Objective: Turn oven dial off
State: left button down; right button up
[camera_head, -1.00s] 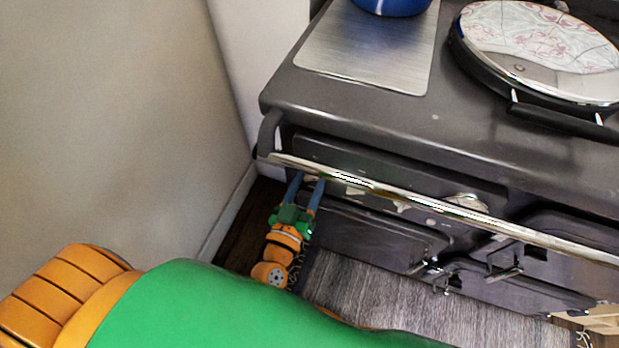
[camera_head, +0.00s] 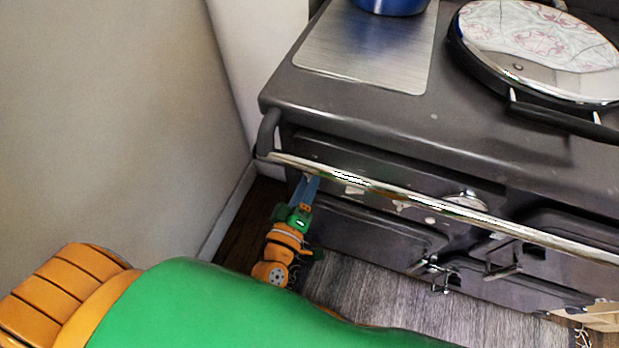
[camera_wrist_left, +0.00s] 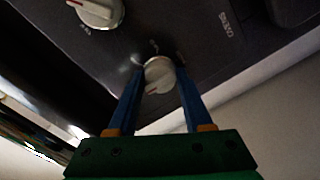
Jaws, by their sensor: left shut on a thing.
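The dark grey oven (camera_head: 400,150) fills the right of the head view, with a chrome rail (camera_head: 400,192) along its front. My left gripper (camera_head: 308,183) reaches up to the front panel just below the rail's left end. In the left wrist view its two blue fingers (camera_wrist_left: 157,82) are on either side of a round silver dial (camera_wrist_left: 160,74) and shut on it. A second silver dial (camera_wrist_left: 97,10) with a red mark is at the upper left of that view, apart from the fingers. The rail hides the gripped dial in the head view. My right gripper is not in view.
A wall (camera_head: 120,110) stands close on the left of the oven. On the oven top are a blue pot (camera_head: 392,5) and a round chrome lid (camera_head: 540,45). Oven doors with latches (camera_head: 433,268) are lower right; wooden floor (camera_head: 350,295) lies below.

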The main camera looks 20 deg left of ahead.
pick_arm(q)
jog(key=shift+n, duration=0.4)
jog(key=shift+c, duration=1.6)
grip_release()
jog(key=s, duration=0.7)
jog(key=shift+a, duration=0.15)
